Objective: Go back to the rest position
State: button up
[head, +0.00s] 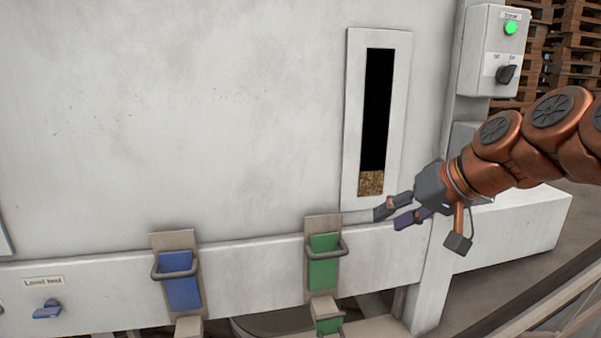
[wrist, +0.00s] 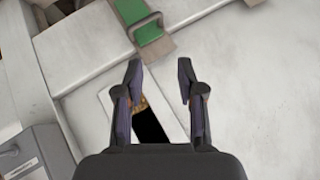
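My gripper (head: 392,214) is at the right of the head view, just below and right of the tall sight window (head: 376,110) in the white machine panel. Its fingers point left. In the wrist view my gripper (wrist: 160,80) has its two fingers apart with nothing between them. The sight window also shows in the wrist view (wrist: 148,126), partly hidden behind my gripper. Brown pellets show at the bottom of the window, and the rest of it is black.
A green latch (head: 324,262) and a blue latch (head: 180,282) sit on the lower ledge. A blue level knob (head: 47,309) is at lower left. A control box (head: 492,50) with a lit green lamp and black switch is at upper right. Wooden pallets (head: 570,40) stand behind.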

jog(key=s+a+f+g+h, duration=0.2)
jog(key=s+a+f+g, duration=0.2)
jog(key=s+f, duration=0.85)
jog(key=s+d+f+g+h, duration=0.2)
jog(key=s+d+f, duration=0.1)
jog(key=s+f, duration=0.3)
jog(key=s+d+f+g+h, duration=0.2)
jog(key=s+f, duration=0.4)
jog(key=s, duration=0.5)
jog(key=shift+d, duration=0.4)
jog(key=shift+a+f, duration=0.1)
